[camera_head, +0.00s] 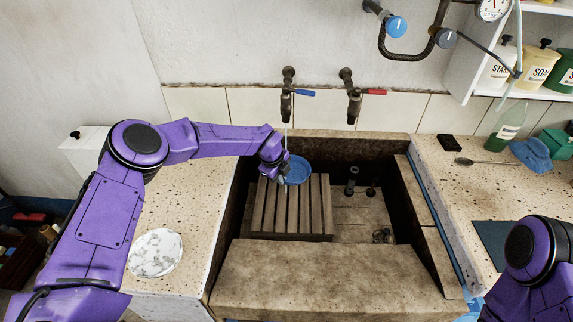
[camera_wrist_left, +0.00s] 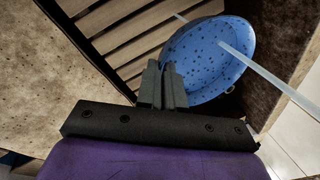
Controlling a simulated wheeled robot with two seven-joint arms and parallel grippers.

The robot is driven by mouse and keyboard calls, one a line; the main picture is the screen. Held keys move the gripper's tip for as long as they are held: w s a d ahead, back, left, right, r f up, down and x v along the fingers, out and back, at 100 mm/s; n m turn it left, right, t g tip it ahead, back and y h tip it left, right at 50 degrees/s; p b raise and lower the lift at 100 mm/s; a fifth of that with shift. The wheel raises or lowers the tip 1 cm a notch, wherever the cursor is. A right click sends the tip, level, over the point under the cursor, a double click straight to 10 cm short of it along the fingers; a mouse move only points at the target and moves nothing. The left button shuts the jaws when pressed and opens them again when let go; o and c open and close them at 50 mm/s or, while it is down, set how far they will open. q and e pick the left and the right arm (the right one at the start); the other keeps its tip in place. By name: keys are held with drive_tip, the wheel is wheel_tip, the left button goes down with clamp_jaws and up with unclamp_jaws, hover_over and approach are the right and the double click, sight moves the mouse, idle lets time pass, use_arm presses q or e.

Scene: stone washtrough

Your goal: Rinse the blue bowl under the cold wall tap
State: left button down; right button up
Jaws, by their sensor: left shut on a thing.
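The blue bowl (camera_head: 299,170) is held over the wooden slatted rack in the stone trough, below the blue-handled wall tap (camera_head: 288,92). My left gripper (camera_head: 282,178) is shut on the bowl's rim at its left side. In the left wrist view the fingers (camera_wrist_left: 164,88) meet the edge of the speckled bowl (camera_wrist_left: 205,72). A thin pale stream (camera_head: 286,138) comes down from the tap to the bowl. The stream also crosses the bowl in the left wrist view (camera_wrist_left: 265,72). My right gripper is out of view; only part of that arm shows.
A red-handled tap (camera_head: 352,95) is beside the blue one. The slatted rack (camera_head: 290,222) fills the trough's left part. The stone trough's front ledge (camera_head: 310,280) is bare. A green bottle (camera_head: 507,125), spoon (camera_head: 484,162) and blue cloth (camera_head: 531,152) are on the right counter.

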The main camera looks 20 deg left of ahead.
use_arm(q)
drive_tip(key=shift+s+d+p, duration=0.2)
drive_tip(key=shift+s+d, duration=0.2)
drive_tip(key=shift+s, duration=0.35)
drive_tip(key=shift+s+d+p, duration=0.15)
drive_tip(key=shift+s+d, duration=0.3)
drive_tip(key=shift+s, duration=0.3)
drive_tip(key=shift+s+d+p, duration=0.2)
drive_tip(key=shift+s+d, duration=0.2)
drive_tip(key=shift+s, duration=0.35)
drive_tip(key=s+d+r+p, duration=0.1)
drive_tip(key=s+d+r, duration=0.1)
drive_tip(key=s+r, duration=0.2)
drive_tip(key=shift+s+d+p, duration=0.2)
drive_tip(key=shift+d+p, duration=0.05)
drive_tip(key=shift+p, duration=0.1)
